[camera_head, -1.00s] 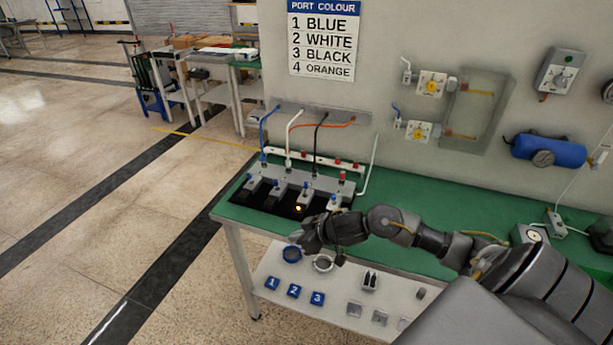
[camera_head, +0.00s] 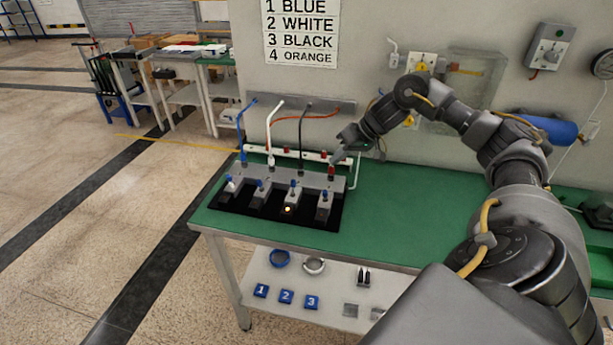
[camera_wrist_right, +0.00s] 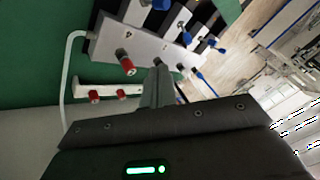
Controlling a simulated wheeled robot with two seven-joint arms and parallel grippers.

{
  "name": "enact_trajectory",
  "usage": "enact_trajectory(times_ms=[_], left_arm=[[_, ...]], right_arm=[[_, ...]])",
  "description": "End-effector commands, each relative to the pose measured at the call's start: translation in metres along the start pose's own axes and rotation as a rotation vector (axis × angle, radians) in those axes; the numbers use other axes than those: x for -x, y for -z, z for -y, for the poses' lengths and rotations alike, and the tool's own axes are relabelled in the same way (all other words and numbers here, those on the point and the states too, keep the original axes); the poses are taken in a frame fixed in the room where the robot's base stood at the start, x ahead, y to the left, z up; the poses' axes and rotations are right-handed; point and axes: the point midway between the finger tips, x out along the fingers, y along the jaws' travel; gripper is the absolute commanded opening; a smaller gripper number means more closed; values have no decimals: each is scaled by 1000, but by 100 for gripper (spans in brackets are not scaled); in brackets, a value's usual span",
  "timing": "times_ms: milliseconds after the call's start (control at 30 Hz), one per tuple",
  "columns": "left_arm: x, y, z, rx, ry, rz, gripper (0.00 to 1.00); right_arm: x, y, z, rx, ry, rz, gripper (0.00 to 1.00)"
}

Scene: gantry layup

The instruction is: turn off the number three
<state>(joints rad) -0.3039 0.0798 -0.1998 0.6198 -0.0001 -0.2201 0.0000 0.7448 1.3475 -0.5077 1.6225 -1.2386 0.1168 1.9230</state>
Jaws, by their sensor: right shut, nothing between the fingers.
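A grey block (camera_head: 262,178) on a black base carries several stations in a row, each with a blue-tipped lever. An amber lamp (camera_head: 288,209) glows on the third station from the left. A black hose (camera_head: 301,135) runs down to the third port. A red-topped fitting (camera_head: 331,171) stands at the block's right end; it also shows in the right wrist view (camera_wrist_right: 125,62). My right gripper (camera_head: 338,160) is shut and empty, over the back of the block near this fitting. Its fingers (camera_wrist_right: 158,72) point at the block between ports. My left gripper is out of view.
A wall sign (camera_head: 301,33) reads 1 blue, 2 white, 3 black, 4 orange. A white rail (camera_head: 256,149) with red knobs lies behind the block. Blue and white hoses rise to the left. Green bench surface (camera_head: 400,210) is clear to the right.

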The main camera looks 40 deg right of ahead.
Motion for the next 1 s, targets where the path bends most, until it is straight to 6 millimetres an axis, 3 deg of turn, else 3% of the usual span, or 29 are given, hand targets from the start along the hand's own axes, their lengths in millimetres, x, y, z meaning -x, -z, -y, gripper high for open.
enact_trajectory(times_ms=[267, 633, 800, 1000], left_arm=[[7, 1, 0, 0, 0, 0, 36], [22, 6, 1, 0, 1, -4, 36], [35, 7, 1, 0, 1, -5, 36], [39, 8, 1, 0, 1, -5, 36]], right_arm=[[-24, -1, 0, -1, 0, 2, 0], [-98, -1, -1, -3, -1, 0, 0], [-105, 2, 22, 1, -1, -2, 0], [-111, 3, 34, -1, -3, -2, 0]])
